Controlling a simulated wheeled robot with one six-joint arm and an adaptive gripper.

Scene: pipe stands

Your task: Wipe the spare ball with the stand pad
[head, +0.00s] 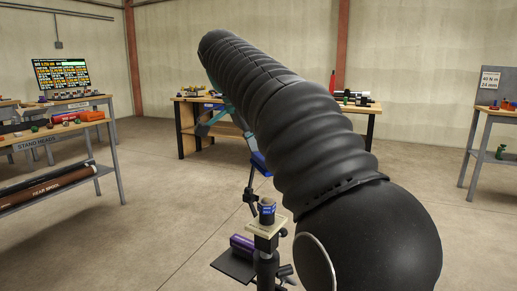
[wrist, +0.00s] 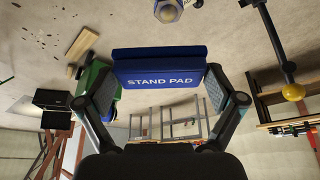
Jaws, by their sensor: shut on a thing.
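My gripper (wrist: 160,88) is shut on the blue stand pad (wrist: 160,76), with one finger at each end of it. Its "STAND PAD" lettering faces the wrist camera, and the pad is held clear of the floor. A yellow ball (wrist: 293,92) sits at the end of a dark rod on the right of the wrist view, apart from the pad; I cannot tell whether it is the spare ball. In the head view my large black arm covers the middle, and a small blue patch (head: 258,162) beyond it may be the pad.
A stand with a square plate (head: 266,227) bears a dark-blue labelled cylinder (head: 267,211), near a purple cylinder (head: 243,243). A stand-heads bench (head: 62,129) with pipes is at left. Benches stand at back (head: 187,146) and right (head: 480,125). Open floor lies between.

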